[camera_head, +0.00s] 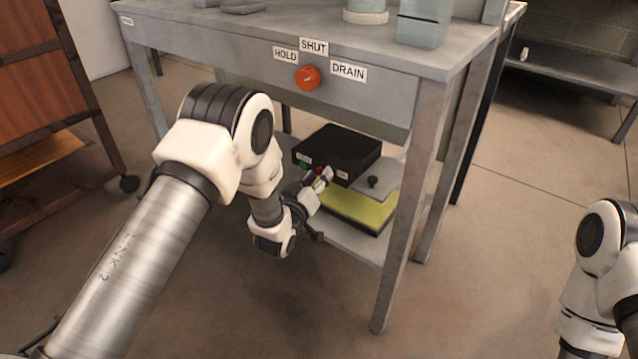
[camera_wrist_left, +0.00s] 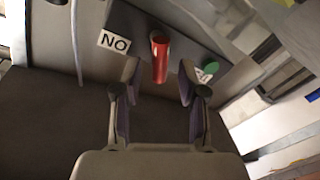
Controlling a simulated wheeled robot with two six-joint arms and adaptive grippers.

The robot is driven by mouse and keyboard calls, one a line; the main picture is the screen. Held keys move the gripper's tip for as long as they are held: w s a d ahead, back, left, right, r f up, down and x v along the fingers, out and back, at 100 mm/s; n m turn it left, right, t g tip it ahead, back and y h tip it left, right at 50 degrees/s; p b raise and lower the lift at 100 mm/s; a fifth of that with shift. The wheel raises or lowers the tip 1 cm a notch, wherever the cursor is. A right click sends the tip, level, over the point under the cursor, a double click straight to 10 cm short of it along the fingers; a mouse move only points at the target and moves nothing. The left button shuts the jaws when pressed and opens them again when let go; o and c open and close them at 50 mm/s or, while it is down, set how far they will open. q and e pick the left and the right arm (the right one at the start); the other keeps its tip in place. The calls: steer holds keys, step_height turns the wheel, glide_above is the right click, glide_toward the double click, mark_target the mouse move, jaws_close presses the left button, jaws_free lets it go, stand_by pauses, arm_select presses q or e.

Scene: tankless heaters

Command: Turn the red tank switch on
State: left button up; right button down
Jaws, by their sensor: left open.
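The red tank switch (camera_wrist_left: 159,58) is a red lever on the face of a dark box (camera_head: 341,146) on the table's lower shelf. In the left wrist view it stands between the two finger lines of my left gripper (camera_wrist_left: 160,82), with gaps on both sides. A label (camera_wrist_left: 114,41) beside it reads "NO" in this view, as "ON" would upside down. In the head view my left gripper (camera_head: 321,181) is at the box's front and largely hides the switch. It is open. My right arm shows at the right edge, but its gripper is out of view.
A green round part (camera_wrist_left: 209,68) sits near the switch on the box face. An orange-red knob (camera_head: 308,77) labelled HOLD, SHUT and DRAIN is on the table front above. A table leg (camera_head: 410,200) stands to the right.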

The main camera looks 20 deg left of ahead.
arm_select(q)
steer(key=shift+w, duration=0.5)
jaws_close()
steer(key=shift+d+r+m, duration=0.1)
steer(key=shift+m, duration=0.2)
steer(key=shift+s+d+m+t+h+p, duration=0.15)
steer(key=shift+d+m+t+h+p, duration=0.2)
steer(key=shift+m, duration=1.55)
steer(key=shift+s+d+m+t+h+p, duration=0.15)
steer(key=shift+d+m+t+h+p, duration=0.25)
steer(key=shift+m, duration=1.5)
steer(key=shift+s+d+m+t+h+p, duration=0.15)
steer(key=shift+d+m+h+p, duration=0.25)
steer(key=shift+m, duration=1.5)
